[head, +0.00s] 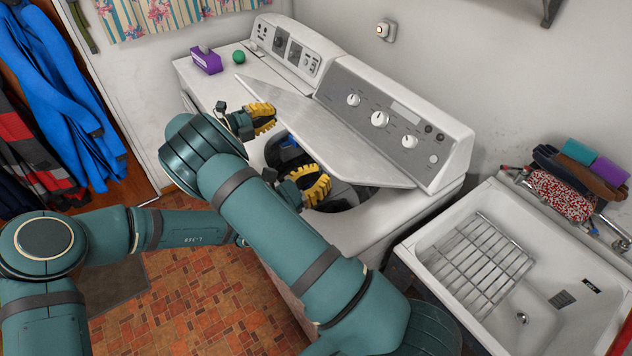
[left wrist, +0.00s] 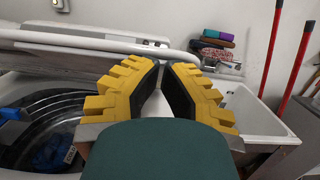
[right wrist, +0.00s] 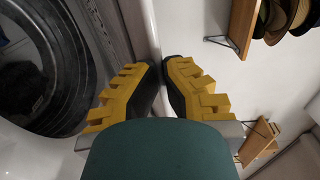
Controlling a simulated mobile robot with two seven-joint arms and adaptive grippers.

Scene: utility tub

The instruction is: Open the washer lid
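The white washer (head: 385,222) stands in the middle of the head view. Its flat grey lid (head: 310,112) is raised at a slant in front of the control panel, exposing part of the dark tub. Blue cloth in the tub shows in the left wrist view (left wrist: 55,150). My left gripper (head: 318,184) is over the tub opening, below the lid's front edge. My right gripper (head: 268,117) is farther back and left, beside the lid's left part. Both grippers' fingertips nearly meet, with nothing seen between them. Whether either touches the lid cannot be told.
A white sink (head: 430,250) with a wire rack (head: 478,262) stands right of the washer. Another white machine stands behind left, with a purple tissue box (head: 206,61) and green ball (head: 239,57) on top. A wooden shelf (right wrist: 241,22) shows in the right wrist view.

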